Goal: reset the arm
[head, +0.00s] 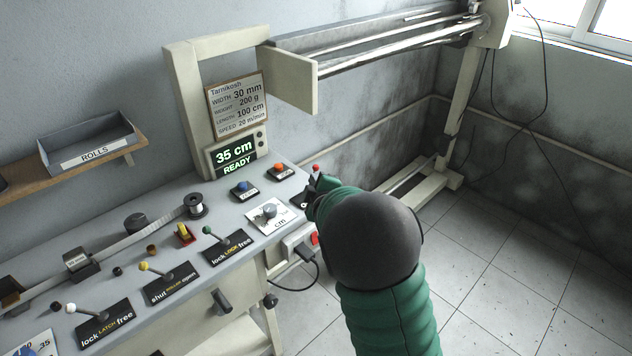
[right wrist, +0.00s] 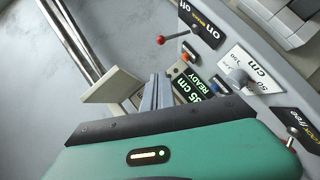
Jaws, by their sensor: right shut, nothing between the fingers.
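My right arm, green with a dark round joint, comes in from the bottom right in the head view. My right gripper (head: 313,190) is largely hidden behind the arm, close to the right end of the grey console (head: 225,217). In the right wrist view its fingers (right wrist: 156,82) are shut together with nothing between them. A red-knobbed lever (head: 316,169) stands just beyond the gripper; its red ball also shows in the right wrist view (right wrist: 188,40). I cannot tell whether anything touches. My left gripper is not in view.
The display (head: 236,155) reads 35 cm READY. The console carries a grey dial (head: 269,211), blue and orange buttons, a green-knobbed lever (head: 208,230), yellow and white levers, and a metal strip. A rail frame (head: 390,40) extends right. The tiled floor (head: 500,250) at right is clear.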

